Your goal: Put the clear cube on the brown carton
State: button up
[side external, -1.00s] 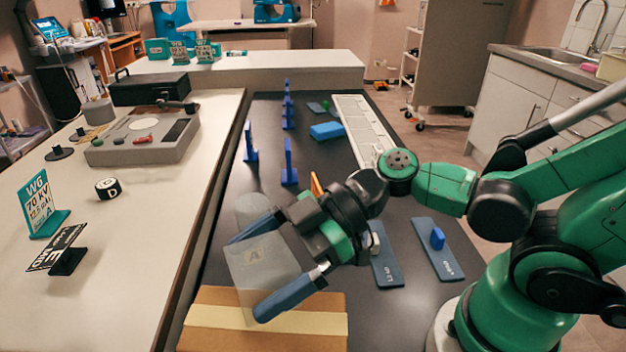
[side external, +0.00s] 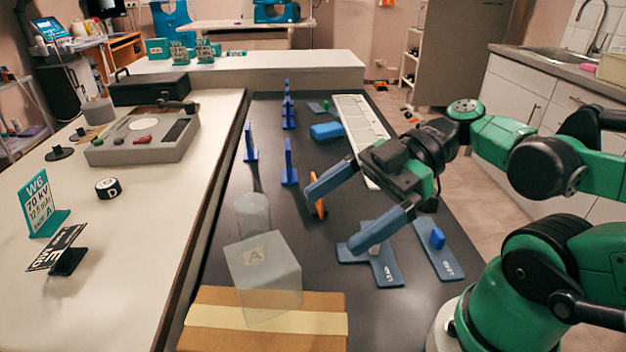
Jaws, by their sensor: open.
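The clear cube (side external: 264,280), see-through with a letter A on its top, rests on the brown carton (side external: 210,338) at the bottom of the view. The carton has a pale tape strip and shows through the cube. My gripper (side external: 332,220) is open and empty, up and to the right of the cube and apart from it. Its two blue fingers are spread over the dark table.
A clear cylinder (side external: 252,214) stands just behind the cube. An orange piece (side external: 317,206) is near my fingers. Blue upright stands (side external: 289,165) and blue plates (side external: 438,250) stand on the dark table.

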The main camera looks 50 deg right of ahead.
jog(key=w+d+f+m+t+h, duration=0.1)
jog(key=w+d+f+m+h, duration=0.4)
jog(key=m+h, duration=0.7)
jog(key=w+d+m, duration=0.1)
jog(key=w+d, duration=0.1)
jog(key=shift+w+d+m+t+h, duration=0.2)
jog(key=shift+d+m+t+h, duration=0.1)
jog(key=shift+t, duration=0.1)
jog(key=shift+f, duration=0.1)
